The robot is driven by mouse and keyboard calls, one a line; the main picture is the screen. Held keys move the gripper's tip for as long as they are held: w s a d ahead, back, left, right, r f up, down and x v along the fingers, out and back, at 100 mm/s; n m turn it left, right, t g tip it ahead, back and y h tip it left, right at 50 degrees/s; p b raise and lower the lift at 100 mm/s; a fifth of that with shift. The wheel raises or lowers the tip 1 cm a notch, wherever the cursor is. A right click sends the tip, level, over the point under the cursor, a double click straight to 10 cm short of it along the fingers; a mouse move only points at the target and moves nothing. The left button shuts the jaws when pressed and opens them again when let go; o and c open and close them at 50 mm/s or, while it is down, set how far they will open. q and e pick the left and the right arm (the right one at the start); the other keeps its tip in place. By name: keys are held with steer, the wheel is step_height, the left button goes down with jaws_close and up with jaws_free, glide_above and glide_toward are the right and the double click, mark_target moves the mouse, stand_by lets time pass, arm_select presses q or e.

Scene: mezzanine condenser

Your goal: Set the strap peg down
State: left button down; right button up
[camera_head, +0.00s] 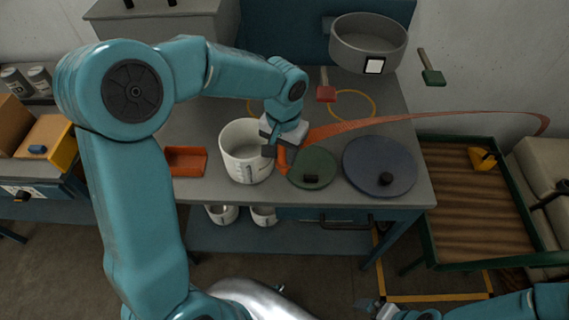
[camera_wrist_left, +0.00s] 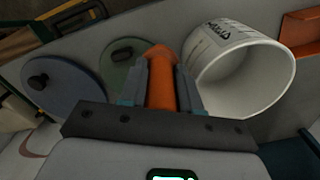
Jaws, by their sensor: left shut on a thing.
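My left gripper (camera_head: 281,150) is shut on the orange strap peg (camera_head: 282,163), over the grey bench between the white bucket and the green lid. In the left wrist view the peg (camera_wrist_left: 161,80) stands between the two fingers. An orange strap (camera_head: 430,120) runs from near the peg, to the right past the bench, toward the wall. Whether the peg's lower end touches the bench is unclear. My right gripper (camera_head: 372,307) shows small at the bottom edge; its fingers are not clear.
The white bucket (camera_head: 245,152) stands left of the peg, the green lid (camera_head: 313,168) and blue lid (camera_head: 379,167) to the right. An orange tray (camera_head: 186,161) is farther left. A grey pot (camera_head: 368,42) and red-headed brush (camera_head: 326,93) are behind. Bare bench shows near the yellow rings.

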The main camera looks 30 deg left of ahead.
mark_target(284, 166)
arm_select(q)
steer(key=shift+w+f, duration=0.1)
steer(key=shift+f, duration=2.8)
steer(key=shift+f, duration=0.1)
steer(key=c, duration=1.2)
jaws_free()
steer(key=shift+o, duration=0.6)
